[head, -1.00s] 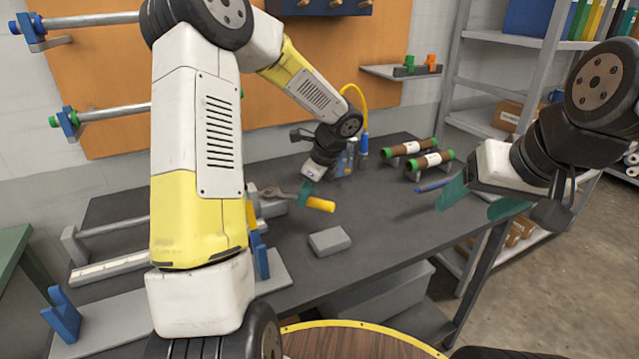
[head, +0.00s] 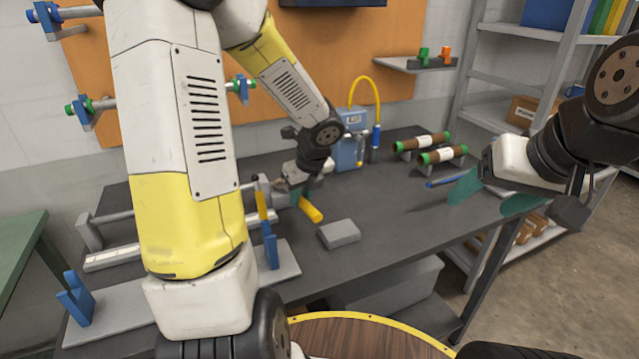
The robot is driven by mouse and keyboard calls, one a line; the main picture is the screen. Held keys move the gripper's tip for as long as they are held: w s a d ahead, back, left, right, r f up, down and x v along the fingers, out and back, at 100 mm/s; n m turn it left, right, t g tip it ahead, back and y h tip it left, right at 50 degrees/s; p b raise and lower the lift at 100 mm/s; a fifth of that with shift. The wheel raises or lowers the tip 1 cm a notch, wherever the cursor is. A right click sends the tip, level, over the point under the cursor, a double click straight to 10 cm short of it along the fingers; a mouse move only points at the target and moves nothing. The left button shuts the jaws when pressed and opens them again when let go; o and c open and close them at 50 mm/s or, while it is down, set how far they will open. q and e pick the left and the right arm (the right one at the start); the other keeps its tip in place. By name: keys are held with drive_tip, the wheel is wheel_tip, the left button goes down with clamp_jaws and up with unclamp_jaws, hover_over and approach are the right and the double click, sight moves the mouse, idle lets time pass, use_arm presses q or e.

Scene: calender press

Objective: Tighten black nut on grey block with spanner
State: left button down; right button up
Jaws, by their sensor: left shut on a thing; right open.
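The spanner's head is mostly hidden behind the fingers and wrist. A grey block (head: 281,193) of the press stands just left of the gripper; I cannot make out the black nut on it. A separate loose grey block (head: 339,234) lies on the bench in front of the handle. My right gripper (head: 492,196) is open and empty, with its teal fingers apart, at the bench's right end.
The dark bench (head: 400,215) is clear around the loose block. A blue device (head: 347,153) with a yellow hose and two green-ended brown rollers (head: 443,156) stand at the back. A blue pen-like rod (head: 443,182) lies by my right gripper. Blue-ended supports (head: 270,245) stand at the left.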

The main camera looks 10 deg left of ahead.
use_arm(q)
drive_tip(key=shift+s+a+m, duration=0.25)
drive_tip(key=shift+a+m, duration=0.05)
drive_tip(key=shift+m, duration=0.1)
idle(0.3)
drive_tip(key=shift+w+d+n, duration=0.45)
drive_tip(key=shift+w+n, duration=0.05)
drive_tip(key=shift+n, duration=0.2)
drive_tip(key=shift+r, duration=0.1)
drive_tip(key=shift+r, duration=2.4)
